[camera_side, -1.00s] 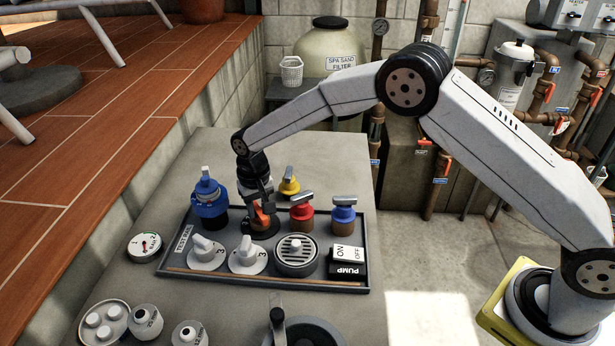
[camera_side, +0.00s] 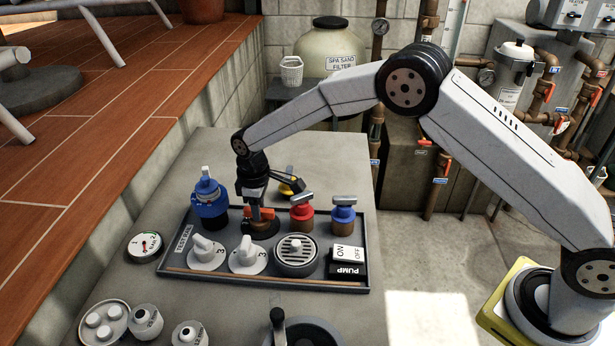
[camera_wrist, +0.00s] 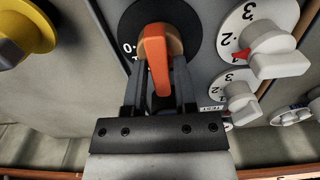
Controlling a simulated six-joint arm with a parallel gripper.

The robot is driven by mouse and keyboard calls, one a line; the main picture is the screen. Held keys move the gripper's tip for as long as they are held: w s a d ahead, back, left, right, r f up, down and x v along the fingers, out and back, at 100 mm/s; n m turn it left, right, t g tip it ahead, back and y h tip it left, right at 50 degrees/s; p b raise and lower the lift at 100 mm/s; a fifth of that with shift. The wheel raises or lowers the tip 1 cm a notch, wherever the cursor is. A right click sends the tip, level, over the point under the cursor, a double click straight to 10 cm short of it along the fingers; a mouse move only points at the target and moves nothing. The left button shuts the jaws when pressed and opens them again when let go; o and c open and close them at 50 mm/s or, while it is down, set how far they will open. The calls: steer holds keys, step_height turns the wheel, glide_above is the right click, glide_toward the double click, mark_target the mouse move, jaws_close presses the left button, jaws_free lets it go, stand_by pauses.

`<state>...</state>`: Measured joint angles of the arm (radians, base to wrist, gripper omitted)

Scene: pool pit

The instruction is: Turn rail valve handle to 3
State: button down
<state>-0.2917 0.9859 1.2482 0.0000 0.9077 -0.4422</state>
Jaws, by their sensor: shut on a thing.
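The orange valve handle (camera_side: 265,212) sits on a round black dial (camera_side: 262,232) in the back row of the test rail panel. My gripper (camera_side: 256,214) comes down from above and is shut on the handle. In the wrist view the orange handle (camera_wrist: 156,58) stands between the two fingers of my gripper (camera_wrist: 158,80). The black dial (camera_wrist: 190,22) lies behind it, with a white 0 showing at its left. The dial's other numbers are hidden by the handle and fingers, so I cannot read the handle's exact setting.
A blue valve (camera_side: 209,198) stands close left of my gripper. Red (camera_side: 301,217) and blue-topped (camera_side: 343,216) valves stand to the right, a yellow one (camera_side: 290,187) behind. Two white numbered knobs (camera_side: 206,250) and a round grille (camera_side: 296,253) lie in front.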

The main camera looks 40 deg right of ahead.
steer(key=shift+n, duration=0.6)
steer(key=c, duration=0.6)
jaws_free()
steer(key=shift+o, duration=0.2)
steer(key=shift+r, duration=3.95)
